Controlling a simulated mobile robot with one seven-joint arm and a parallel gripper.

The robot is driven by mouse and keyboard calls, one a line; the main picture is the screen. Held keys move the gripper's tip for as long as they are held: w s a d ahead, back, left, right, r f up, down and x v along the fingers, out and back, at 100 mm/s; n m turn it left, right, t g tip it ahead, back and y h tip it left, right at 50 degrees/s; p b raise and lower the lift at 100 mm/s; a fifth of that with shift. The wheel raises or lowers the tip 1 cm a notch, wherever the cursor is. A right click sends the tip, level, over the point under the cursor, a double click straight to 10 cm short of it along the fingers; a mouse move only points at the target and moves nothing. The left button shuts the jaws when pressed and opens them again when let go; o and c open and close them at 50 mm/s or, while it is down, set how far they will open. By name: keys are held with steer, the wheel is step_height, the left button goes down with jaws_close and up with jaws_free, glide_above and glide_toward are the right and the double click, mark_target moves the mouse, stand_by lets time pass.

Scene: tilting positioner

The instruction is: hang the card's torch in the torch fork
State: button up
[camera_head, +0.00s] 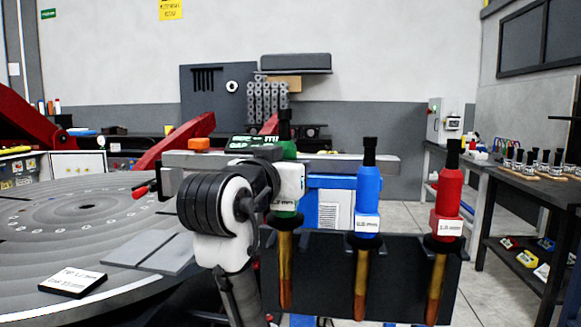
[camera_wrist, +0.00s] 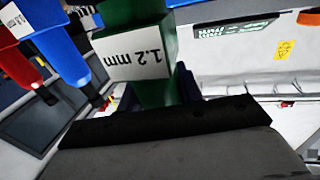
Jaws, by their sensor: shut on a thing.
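My gripper (camera_head: 284,188) is shut on the green torch (camera_head: 287,153), around its body by the white label. The torch is upright, with its brass nozzle (camera_head: 285,270) pointing down. In the wrist view its green body (camera_wrist: 135,65) shows a 1.2 mm label, upside down. It sits higher than the blue torch (camera_head: 368,190) and the red torch (camera_head: 449,192), which stand in the dark rack (camera_head: 400,275). I cannot tell whether it is clear of the rack. The black card (camera_head: 73,283) lies on the round table; its first line looks like 1.2 mm. I cannot make out the torch fork.
The large grey round table (camera_head: 60,235) fills the left, with a flat grey plate (camera_head: 150,252) on it. Red machine arms (camera_head: 180,140) stand behind. A workbench (camera_head: 530,183) with small parts is at the right. Open floor shows between rack and bench.

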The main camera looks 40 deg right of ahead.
steer(key=s+v, duration=0.1)
steer(key=v, duration=0.6)
steer(key=shift+s+d, duration=0.2)
steer(key=shift+d, duration=0.15)
stand_by(0.5)
